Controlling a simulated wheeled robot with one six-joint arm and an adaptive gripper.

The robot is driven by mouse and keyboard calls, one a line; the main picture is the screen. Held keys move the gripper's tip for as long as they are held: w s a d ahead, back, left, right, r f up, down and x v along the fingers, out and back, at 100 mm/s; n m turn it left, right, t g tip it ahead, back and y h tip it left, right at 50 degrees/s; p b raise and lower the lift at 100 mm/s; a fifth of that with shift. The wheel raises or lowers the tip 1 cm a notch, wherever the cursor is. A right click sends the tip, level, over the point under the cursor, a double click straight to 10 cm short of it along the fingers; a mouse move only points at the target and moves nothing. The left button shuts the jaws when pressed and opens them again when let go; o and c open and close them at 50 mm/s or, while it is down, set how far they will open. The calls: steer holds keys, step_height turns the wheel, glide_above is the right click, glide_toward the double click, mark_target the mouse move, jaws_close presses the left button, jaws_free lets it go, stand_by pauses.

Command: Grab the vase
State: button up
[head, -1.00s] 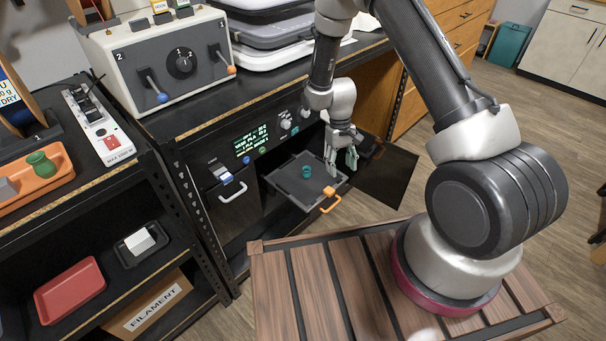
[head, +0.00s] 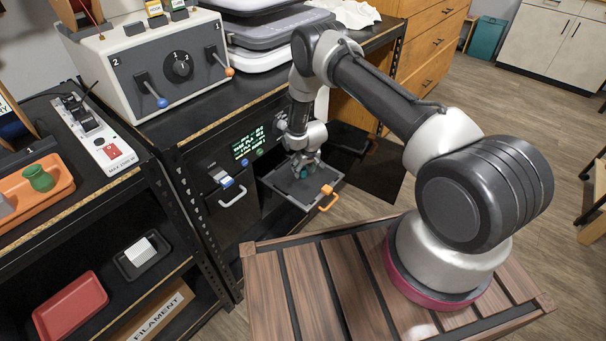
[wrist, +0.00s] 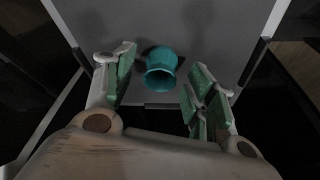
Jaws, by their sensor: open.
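A small teal vase (wrist: 161,72) stands on the grey bed of a pulled-out drawer (head: 291,193), its round mouth facing the wrist camera. My gripper (head: 303,167) is over the drawer, pointing down. I cannot tell how far the fingertips are above the bed. In the head view the fingers mostly hide the vase.
The drawer has an orange handle (head: 328,198) at its front. A control panel (head: 243,150) and a white handle (head: 232,194) are left of it. A dark open door (head: 375,170) is to its right.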

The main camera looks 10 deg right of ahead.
steer(key=shift+x, duration=1.15)
steer(key=shift+c, duration=0.2)
steer(key=c, duration=0.8)
steer(key=shift+r, duration=0.15)
